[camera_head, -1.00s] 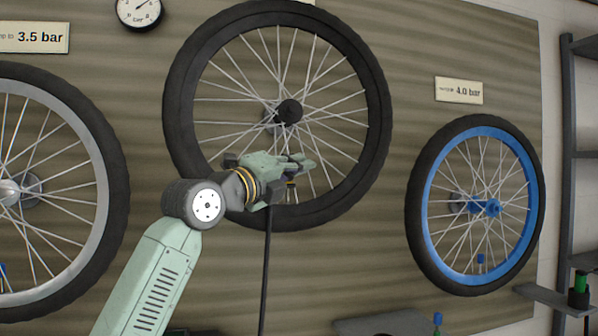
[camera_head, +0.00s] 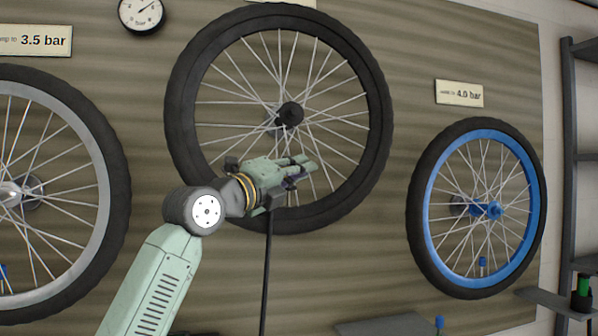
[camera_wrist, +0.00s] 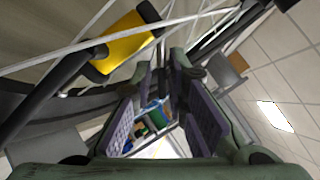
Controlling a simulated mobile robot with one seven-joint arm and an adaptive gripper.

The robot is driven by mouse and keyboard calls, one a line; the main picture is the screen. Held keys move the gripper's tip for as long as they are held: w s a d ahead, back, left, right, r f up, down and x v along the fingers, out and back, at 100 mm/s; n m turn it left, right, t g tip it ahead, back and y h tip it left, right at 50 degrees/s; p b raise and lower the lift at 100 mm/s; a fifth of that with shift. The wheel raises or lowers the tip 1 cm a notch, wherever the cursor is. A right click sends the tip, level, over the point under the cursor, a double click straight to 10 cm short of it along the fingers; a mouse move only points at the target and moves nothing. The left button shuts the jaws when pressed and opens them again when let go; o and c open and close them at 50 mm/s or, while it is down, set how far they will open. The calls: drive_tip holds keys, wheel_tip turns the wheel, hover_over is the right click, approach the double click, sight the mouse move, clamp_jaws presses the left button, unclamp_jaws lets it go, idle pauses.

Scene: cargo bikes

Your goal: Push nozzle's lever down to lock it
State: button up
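The nozzle (camera_wrist: 122,45) shows in the wrist view as a yellow body with black ends, at the upper left among the spokes. A black part at its upper right end may be the lever; I cannot tell its position surely. My gripper (camera_head: 308,164) is in front of the lower part of the middle wheel (camera_head: 178,110) and mostly hides the nozzle in the head view. The nozzle is beside the left finger; contact cannot be told.
A black hose (camera_head: 266,275) hangs below my gripper. A silver-rimmed wheel (camera_head: 112,165) is at left and a blue-rimmed wheel (camera_head: 424,225) at right. A pressure gauge (camera_head: 140,14) is at the top. Thin spokes cross close to my fingers.

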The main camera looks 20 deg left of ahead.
drive_tip(key=v, duration=1.2)
